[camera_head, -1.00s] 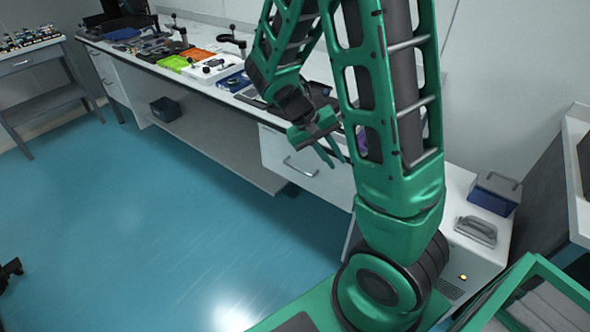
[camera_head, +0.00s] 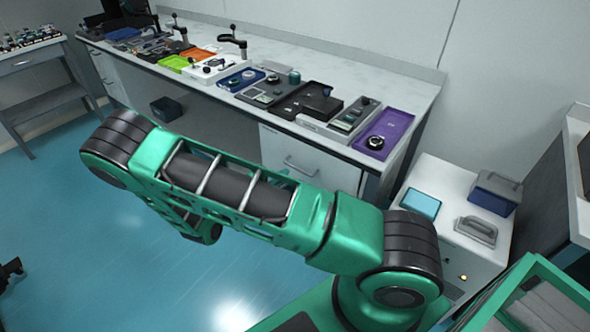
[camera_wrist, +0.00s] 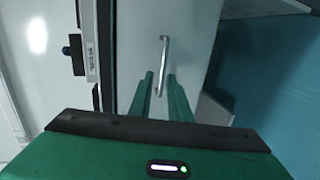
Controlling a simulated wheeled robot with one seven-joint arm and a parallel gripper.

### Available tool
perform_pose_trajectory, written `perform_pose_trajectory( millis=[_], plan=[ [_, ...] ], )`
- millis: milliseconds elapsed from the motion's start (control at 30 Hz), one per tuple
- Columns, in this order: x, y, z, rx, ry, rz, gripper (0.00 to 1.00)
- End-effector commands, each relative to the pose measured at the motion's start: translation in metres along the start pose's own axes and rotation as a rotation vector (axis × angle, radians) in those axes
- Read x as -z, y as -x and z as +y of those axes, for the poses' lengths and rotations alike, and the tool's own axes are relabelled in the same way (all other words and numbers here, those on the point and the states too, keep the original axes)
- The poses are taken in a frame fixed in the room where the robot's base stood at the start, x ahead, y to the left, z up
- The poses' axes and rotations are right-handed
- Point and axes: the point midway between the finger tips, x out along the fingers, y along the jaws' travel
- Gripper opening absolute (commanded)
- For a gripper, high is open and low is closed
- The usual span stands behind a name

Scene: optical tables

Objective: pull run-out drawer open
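The white drawer front (camera_head: 325,172) is under the bench top, right of the open under-bench space, and looks shut. Its metal bar handle (camera_head: 300,167) shows in the head view beyond my arm. In the wrist view the drawer front (camera_wrist: 190,30) faces me and the handle (camera_wrist: 163,55) runs upright in the picture. My gripper (camera_wrist: 160,75) is open, its two green fingers pointing at the drawer front, one on each side of the handle's near end. I cannot tell how far the fingertips are from the front. My arm hides most of the gripper in the head view.
The bench top (camera_head: 405,85) above holds several trays and devices, including a purple tray (camera_head: 383,135) near its right end. A white cabinet (camera_head: 465,250) with a blue box (camera_head: 495,192) stands at the right.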

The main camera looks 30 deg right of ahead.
Motion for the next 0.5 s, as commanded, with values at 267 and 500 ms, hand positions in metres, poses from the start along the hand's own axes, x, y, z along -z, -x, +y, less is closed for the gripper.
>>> perform_pose_trajectory(
  millis=[267, 500],
  plan=[
    [0.009, -0.001, -0.013, -0.047, 0.03, 0.062, 0.17],
    [0.011, -0.036, -0.011, -0.047, 0.028, 0.058, 0.17]
  ],
)
